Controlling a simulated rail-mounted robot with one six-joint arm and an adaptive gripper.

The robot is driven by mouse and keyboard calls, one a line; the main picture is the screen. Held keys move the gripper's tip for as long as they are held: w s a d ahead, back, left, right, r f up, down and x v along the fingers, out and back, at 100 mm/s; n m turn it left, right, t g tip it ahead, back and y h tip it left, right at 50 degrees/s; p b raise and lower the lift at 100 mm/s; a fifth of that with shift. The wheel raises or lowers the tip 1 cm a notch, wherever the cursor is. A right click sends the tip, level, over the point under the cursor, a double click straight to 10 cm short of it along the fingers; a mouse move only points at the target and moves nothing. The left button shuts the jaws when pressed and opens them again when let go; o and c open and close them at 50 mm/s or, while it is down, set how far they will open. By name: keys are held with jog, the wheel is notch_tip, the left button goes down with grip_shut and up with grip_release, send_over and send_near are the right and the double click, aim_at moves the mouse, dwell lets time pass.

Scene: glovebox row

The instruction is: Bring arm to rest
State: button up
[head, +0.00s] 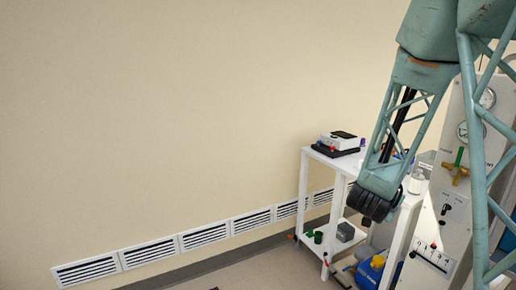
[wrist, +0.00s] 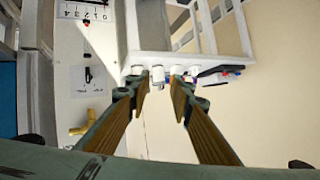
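My teal lattice arm (head: 400,110) reaches down from the upper right in the head view. Its dark wrist end hangs in front of the white cart, and the fingers cannot be made out there. In the wrist view my gripper (wrist: 159,82) is open. Its two fingers with brown pads stand apart, with pale wall and floor showing between them. Small white-capped items (wrist: 158,74) show beyond the fingertips near the cart's edge. Nothing appears held between the pads.
The white cart (head: 304,185) carries a black-and-white device (head: 337,141). Green cups (head: 318,237) and a grey box (head: 345,232) sit on its lower shelf. A control panel (head: 437,215) with gauges and a brass valve (head: 455,172) stands at right. The left side is clear.

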jog(key=s+a+r+n+g+y, duration=0.1)
jog(key=s+a+r+n+y, duration=0.3)
jog(key=s+a, duration=0.5)
jog(key=s+a+r+n+g+y, duration=0.1)
jog(key=s+a+r+n+y, duration=0.15)
jog(key=s+a+r, duration=0.65)
jog(key=s+a+n+g, duration=0.2)
jog(key=s+n+g, duration=0.1)
jog(key=s, duration=2.8)
jog(key=shift+s+a+g+y, duration=0.15)
jog(key=shift+a+g+y, duration=0.3)
jog(key=shift+g, duration=0.25)
jog(key=shift+n, duration=0.25)
